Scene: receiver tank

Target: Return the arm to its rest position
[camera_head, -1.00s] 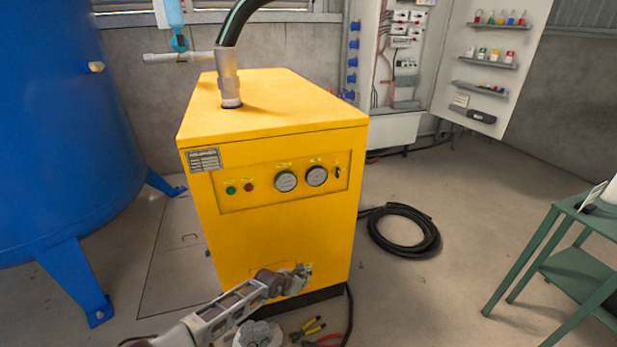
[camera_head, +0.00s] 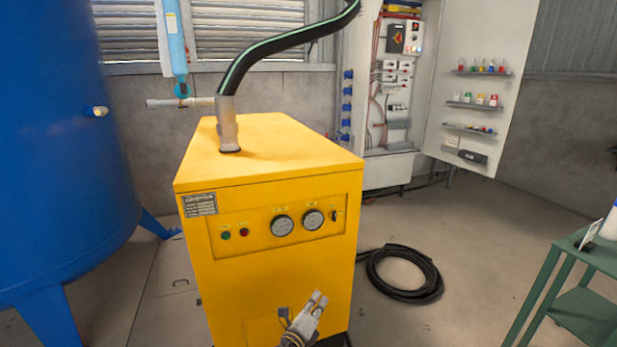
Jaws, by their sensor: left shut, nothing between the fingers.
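My left gripper (camera_head: 318,299) shows at the bottom of the head view, in front of the lower front of the yellow machine (camera_head: 270,255). It is shut with nothing held, and its fingers point up and to the right. Most of my left arm is below the picture edge. I cannot tell whether the gripper touches the machine. A small fitting (camera_head: 284,316) on the machine's lower panel shows just left of the gripper. My right gripper is not in view.
A blue tank (camera_head: 60,150) stands at the left. A coiled black hose (camera_head: 404,274) lies on the floor right of the machine. A green table (camera_head: 590,262) stands at the right edge. An open electrical cabinet (camera_head: 398,110) is at the back. Bare floor lies between hose and table.

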